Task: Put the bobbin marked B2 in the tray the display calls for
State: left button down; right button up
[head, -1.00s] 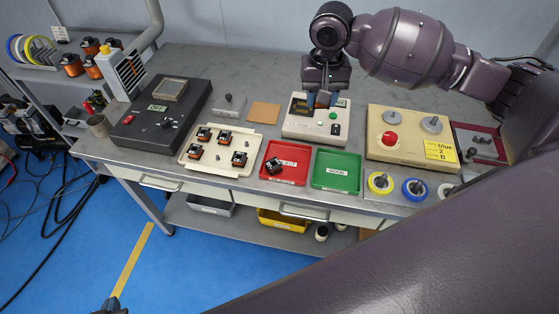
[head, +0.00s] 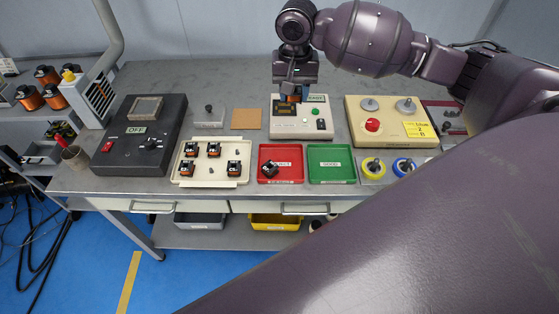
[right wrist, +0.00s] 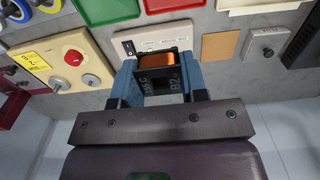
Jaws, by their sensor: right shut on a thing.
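My right gripper (head: 291,95) is shut on a bobbin with copper winding and a black flange (right wrist: 155,85); the flange reads B2 in the right wrist view. The bobbin is at the left part of the cream tester (head: 312,128); I cannot tell whether it touches it. The tester's small green display (head: 317,98) is lit, its text too small to read surely. The green tray (head: 331,177), labelled GOOD, is empty. My left gripper is out of view.
A cream tray (head: 208,182) with several bobbins stands left of the red tray. A dark box reading OFF (head: 137,130) is further left. A beige machine with a red button (head: 372,125) and several spools (head: 375,168) are at right. The bench behind is clear.

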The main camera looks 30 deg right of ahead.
jog(key=b, duration=0.2)
send_over(291, 156)
notch_tip(291, 156, down, 15)
jog(key=shift+s+r, duration=0.1)
jog(key=shift+f, duration=2.55)
jog(key=shift+f, duration=0.55)
jog(key=o, duration=1)
jog(key=shift+d, duration=0.1)
